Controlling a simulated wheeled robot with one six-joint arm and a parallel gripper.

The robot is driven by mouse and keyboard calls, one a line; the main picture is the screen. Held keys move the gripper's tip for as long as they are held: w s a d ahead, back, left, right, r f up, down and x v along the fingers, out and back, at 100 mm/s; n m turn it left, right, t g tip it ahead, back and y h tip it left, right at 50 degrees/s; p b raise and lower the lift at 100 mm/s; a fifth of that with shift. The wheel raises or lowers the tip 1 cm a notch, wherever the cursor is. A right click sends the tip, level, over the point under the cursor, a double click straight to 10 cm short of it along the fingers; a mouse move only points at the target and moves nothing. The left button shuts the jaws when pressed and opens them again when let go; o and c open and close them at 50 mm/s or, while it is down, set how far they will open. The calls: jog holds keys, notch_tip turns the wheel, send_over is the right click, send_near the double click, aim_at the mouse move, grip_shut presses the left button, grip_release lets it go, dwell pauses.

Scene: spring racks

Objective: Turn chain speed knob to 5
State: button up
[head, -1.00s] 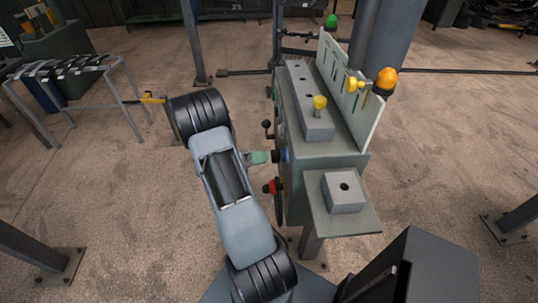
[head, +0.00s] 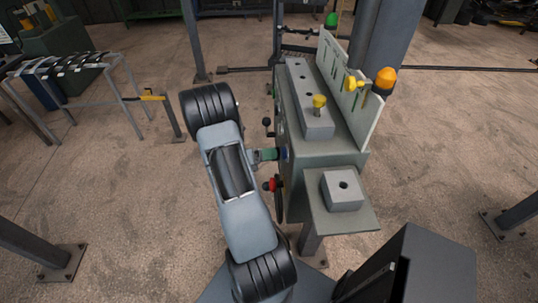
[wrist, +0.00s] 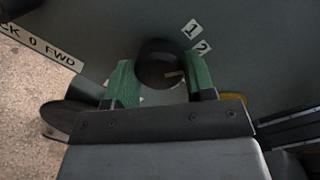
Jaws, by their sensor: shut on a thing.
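A round black knob (wrist: 158,58) sits on the grey-green machine panel (wrist: 240,50) in the wrist view. A short pale mark on the knob points to the right. White labels "1" (wrist: 191,28) and "2" (wrist: 202,47) stand at its upper right; other numbers are hidden. My gripper (wrist: 160,68) has a green finger on each side of the knob and is shut on it. In the head view my gripper (head: 268,154) reaches the left face of the machine (head: 335,157), and the knob is mostly hidden there.
A red knob (head: 274,184) and a black ball lever (head: 267,122) stick out close to my gripper. A label ending "0 FWD" (wrist: 50,52) is at the left in the wrist view. A yellow-topped barrier post (head: 153,97) stands left of my arm.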

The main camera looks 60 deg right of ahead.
jog(key=c, duration=0.3)
jog(key=shift+m, duration=0.4)
jog(key=shift+m+g+y+b, duration=0.2)
jog(key=shift+m+g+b, duration=0.4)
jog(key=shift+m+b, duration=3.15)
jog(key=shift+m+g+y+b, duration=0.2)
jog(key=shift+m+g+b, duration=0.4)
jog(key=shift+m+b, duration=3.15)
jog(key=m+p, duration=0.3)
jog(key=shift+m, duration=0.4)
jog(key=o, duration=0.9)
